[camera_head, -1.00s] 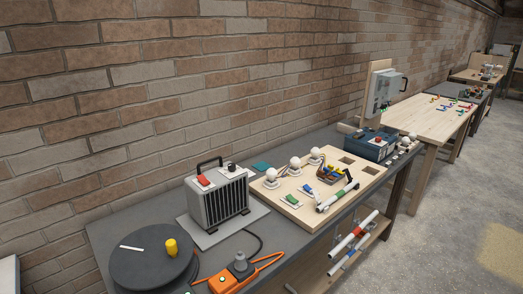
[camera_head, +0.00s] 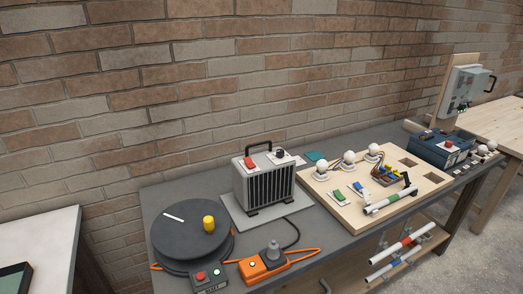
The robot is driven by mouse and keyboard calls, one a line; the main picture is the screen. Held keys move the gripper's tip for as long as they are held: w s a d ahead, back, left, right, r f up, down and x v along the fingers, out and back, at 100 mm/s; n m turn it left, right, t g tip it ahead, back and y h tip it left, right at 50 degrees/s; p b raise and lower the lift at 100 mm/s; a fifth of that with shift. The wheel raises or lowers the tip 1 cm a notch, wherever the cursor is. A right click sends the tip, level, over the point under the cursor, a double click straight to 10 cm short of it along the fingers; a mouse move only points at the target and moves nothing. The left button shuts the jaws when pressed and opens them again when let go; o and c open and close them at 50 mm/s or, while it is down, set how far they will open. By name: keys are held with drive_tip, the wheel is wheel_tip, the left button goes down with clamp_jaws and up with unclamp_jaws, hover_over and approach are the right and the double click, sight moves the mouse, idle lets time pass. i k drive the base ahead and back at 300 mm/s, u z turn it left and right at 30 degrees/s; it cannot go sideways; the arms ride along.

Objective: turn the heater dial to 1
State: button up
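The heater (camera_head: 264,186) is a light grey box with a black front grille and a black carry handle. It stands upright on a grey plate on the dark workbench, left of centre. On its top are a red switch (camera_head: 249,162) and a small black dial (camera_head: 280,153) on a white label. The dial's markings and pointer are too small to read. My gripper does not show in the head view.
A dark round disc (camera_head: 185,240) with a yellow knob is left of the heater. An orange plug unit (camera_head: 262,266) and a red-buttoned box (camera_head: 209,280) lie in front. A wooden board (camera_head: 340,205) with bulbs and switches is right. A white table (camera_head: 40,235) stands far left.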

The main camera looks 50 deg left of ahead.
sight(279, 153)
drive_tip(key=u, duration=1.75)
